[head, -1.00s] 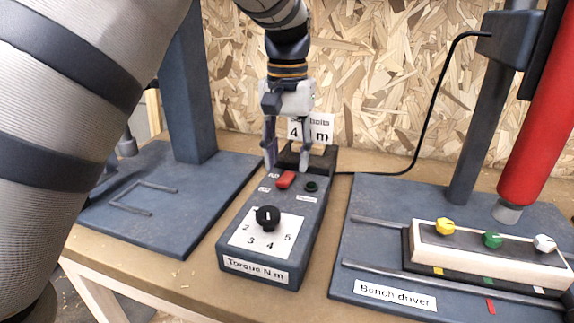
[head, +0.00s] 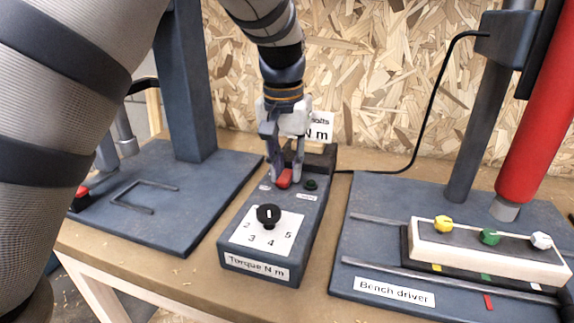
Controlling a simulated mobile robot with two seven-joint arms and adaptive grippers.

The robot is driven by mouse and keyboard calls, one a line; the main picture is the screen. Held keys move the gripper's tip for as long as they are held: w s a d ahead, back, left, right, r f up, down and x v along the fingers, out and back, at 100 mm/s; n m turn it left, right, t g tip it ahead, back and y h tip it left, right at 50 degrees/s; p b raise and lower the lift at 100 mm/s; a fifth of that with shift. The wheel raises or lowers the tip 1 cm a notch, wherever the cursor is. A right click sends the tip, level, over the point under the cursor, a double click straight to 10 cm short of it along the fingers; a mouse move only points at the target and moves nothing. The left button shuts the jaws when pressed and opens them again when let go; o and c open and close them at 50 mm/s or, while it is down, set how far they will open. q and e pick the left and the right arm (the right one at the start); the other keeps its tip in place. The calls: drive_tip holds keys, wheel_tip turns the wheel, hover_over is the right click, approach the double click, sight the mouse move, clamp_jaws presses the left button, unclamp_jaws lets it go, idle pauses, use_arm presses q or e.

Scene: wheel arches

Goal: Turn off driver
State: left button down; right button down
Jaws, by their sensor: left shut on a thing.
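The control box (head: 230,240) labelled "Torque N m" stands on the bench, with a red rocker switch (head: 284,179), a dark green button (head: 311,185) and a black dial (head: 268,215) on its top. My left gripper (head: 284,176) points down over the box, its two fingertips on either side of the red switch, shut on it. The bench driver (head: 525,150) is the red cylinder on a dark column at the right, above a base plate labelled "Bench driver" (head: 394,292). My right gripper is out of view.
A pale block (head: 470,255) with yellow, green and white knobs sits between rails on the driver's base. A second dark stand (head: 190,90) is at the left. A black cable (head: 426,130) runs from the box to the driver. A sign stands behind the box, partly hidden.

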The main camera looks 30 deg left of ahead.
sight(281, 181)
use_arm(q)
drive_tip(key=shift+s+d+t+y, duration=0.1)
drive_tip(key=shift+s+t+y, duration=0.2)
drive_tip(key=shift+t, duration=0.8)
drive_tip(key=c, duration=1.4)
unclamp_jaws()
drive_tip(key=shift+c, duration=0.2)
drive_tip(key=shift+r, duration=0.15)
drive_tip(key=v, duration=0.7)
drive_tip(key=shift+s, duration=0.1)
drive_tip(key=shift+r, duration=0.4)
